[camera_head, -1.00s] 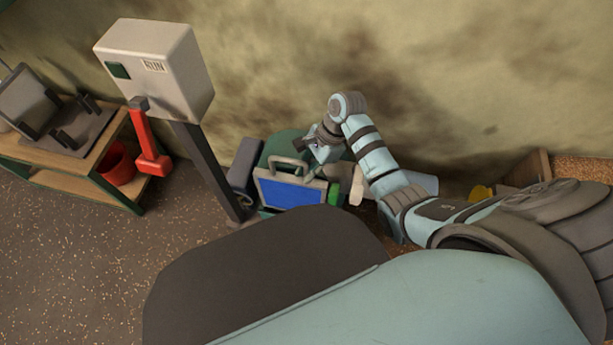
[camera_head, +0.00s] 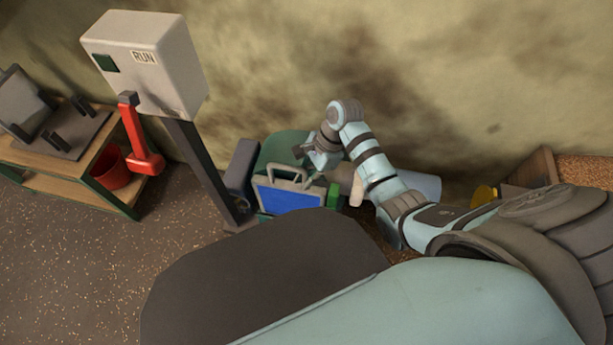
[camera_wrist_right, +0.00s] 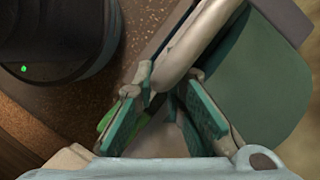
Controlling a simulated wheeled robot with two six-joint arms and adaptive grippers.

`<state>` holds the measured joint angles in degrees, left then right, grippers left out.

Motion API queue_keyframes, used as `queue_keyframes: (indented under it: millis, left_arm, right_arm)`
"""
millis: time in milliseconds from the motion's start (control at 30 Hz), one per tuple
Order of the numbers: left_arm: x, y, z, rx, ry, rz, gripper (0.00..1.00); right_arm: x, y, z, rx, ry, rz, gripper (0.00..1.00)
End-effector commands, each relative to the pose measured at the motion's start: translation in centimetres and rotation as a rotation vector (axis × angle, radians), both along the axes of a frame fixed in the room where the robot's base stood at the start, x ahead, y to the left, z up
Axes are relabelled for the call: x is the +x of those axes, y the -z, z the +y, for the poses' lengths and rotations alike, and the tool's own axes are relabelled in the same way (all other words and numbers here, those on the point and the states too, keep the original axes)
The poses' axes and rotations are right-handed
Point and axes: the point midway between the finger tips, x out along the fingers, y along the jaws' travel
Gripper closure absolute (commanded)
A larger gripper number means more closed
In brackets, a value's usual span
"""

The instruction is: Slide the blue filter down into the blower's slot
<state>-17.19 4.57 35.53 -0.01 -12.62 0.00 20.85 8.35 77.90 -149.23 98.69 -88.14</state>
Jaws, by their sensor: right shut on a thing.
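The blue filter (camera_head: 290,201) has a blue face, a grey frame and a grey handle on top. It stands upright at the front of the green blower (camera_head: 280,146); its lower edge is hidden behind my own body, so I cannot tell how deep it sits in the slot. My right gripper (camera_head: 304,152) reaches in from the right at the top of the filter. In the right wrist view the gripper (camera_wrist_right: 160,88) is shut on a grey bar, which looks like the filter's handle. The blower's green housing (camera_wrist_right: 262,75) lies beyond. My left gripper is out of view.
A grey control box (camera_head: 150,60) marked RUN, with a red lever (camera_head: 138,140), stands on a post left of the blower. A wooden bench (camera_head: 75,170) with a red bucket (camera_head: 112,168) is at far left. A stained wall runs behind.

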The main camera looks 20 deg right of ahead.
Motion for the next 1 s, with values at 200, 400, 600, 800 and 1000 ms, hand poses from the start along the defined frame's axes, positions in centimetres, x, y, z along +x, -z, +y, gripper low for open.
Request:
queue_keyframes:
  millis: [200, 400, 600, 800, 1000]
  left_arm:
    - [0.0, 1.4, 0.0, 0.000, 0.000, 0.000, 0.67]
    - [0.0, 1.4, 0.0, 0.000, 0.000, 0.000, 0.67]
    - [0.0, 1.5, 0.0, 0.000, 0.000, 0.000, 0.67]
    - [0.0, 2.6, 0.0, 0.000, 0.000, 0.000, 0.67]
    - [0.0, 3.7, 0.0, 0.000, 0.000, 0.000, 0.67]
  right_arm:
    - [0.0, 1.5, 0.0, 0.000, -0.001, 0.000, 1.00]
    - [0.0, 1.5, 0.0, 0.000, -0.001, -0.001, 1.00]
    - [0.0, 1.6, 0.0, 0.000, -0.001, -0.001, 1.00]
    - [0.0, 2.8, 0.0, 0.000, -0.001, 0.000, 1.00]
    - [0.0, 4.0, 0.0, 0.000, -0.001, 0.000, 1.00]
